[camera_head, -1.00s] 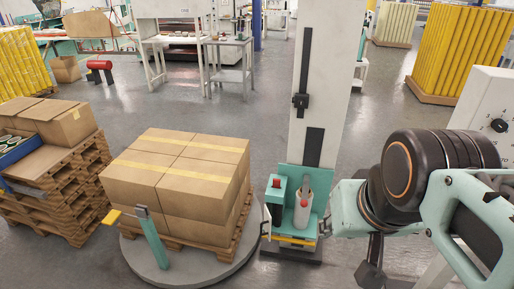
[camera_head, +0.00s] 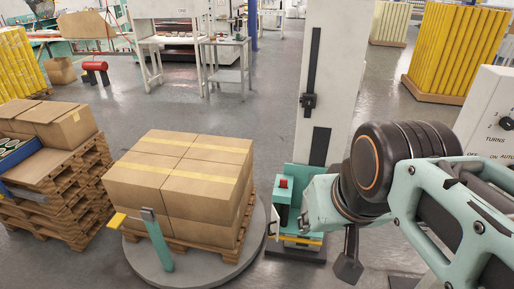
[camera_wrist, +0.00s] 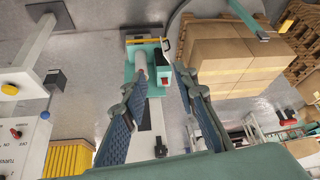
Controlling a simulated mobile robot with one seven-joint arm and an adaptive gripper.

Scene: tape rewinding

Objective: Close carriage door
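The teal carriage (camera_head: 281,214) sits low on a white column, with a red-topped teal block at its left and a yellow strip along its lower front. My arm covers its right part in the head view. In the wrist view the carriage (camera_wrist: 152,52) shows ahead of my gripper, with a white roll (camera_wrist: 141,62) and a red piece on it. I cannot make out clearly which panel is the carriage door or how far it stands open. My gripper (camera_wrist: 161,82) is open, its two fingers apart with nothing held.
Stacked cartons (camera_head: 176,183) on a pallet stand on the round turntable (camera_head: 190,271), left of the carriage. The white column (camera_head: 333,75) rises behind the carriage. A control panel (camera_head: 494,112) with knobs is at the right.

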